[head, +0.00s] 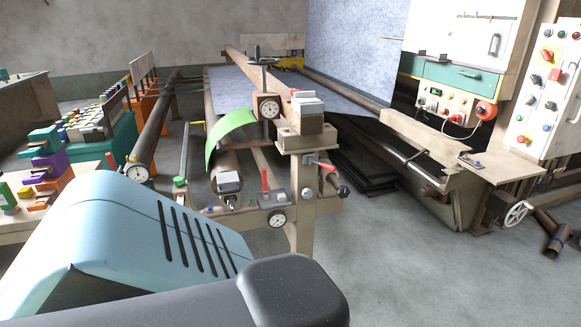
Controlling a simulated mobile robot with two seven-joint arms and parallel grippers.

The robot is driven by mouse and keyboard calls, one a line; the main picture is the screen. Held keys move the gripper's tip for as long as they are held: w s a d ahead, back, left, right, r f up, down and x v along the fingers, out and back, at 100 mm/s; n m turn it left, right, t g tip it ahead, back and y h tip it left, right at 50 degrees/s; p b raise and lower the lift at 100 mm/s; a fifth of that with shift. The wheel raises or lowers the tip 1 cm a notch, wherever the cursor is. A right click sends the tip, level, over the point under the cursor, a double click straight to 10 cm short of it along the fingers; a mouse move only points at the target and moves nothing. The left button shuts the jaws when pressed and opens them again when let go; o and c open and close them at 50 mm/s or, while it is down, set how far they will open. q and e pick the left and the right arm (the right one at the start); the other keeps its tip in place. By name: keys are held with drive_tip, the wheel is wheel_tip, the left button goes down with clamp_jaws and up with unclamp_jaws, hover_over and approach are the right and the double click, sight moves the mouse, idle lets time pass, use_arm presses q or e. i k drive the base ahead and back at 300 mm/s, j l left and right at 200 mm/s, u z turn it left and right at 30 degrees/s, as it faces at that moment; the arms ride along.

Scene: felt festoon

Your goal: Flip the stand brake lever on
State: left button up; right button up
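A beige stand (302,215) with a post stands in the middle of the head view. A small upright lever with a red handle (265,180) rises from a grey plate (274,199) on its crossbar. A second red-handled lever (326,165) sticks out to the right from the upper post, above a dark knob (342,192). I cannot tell which of the two is the brake lever, nor its on and off positions. Neither of my grippers shows in this view, and nothing is seen touching the levers.
A control cabinet (545,90) stands right. Colourful blocks (50,165) lie left. Grey floor (410,260) is open at front right.

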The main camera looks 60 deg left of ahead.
sight(310, 161)
drive_tip(key=u, duration=1.8)
drive_tip(key=i+l+u, duration=0.25)
drive_tip(key=i, duration=0.45)
drive_tip(key=i+l+u, duration=0.25)
drive_tip(key=i+l, duration=0.25)
drive_tip(key=i, duration=0.2)
drive_tip(key=i+l+u, duration=0.3)
drive_tip(key=i+l, duration=0.25)
drive_tip(key=i, duration=0.1)
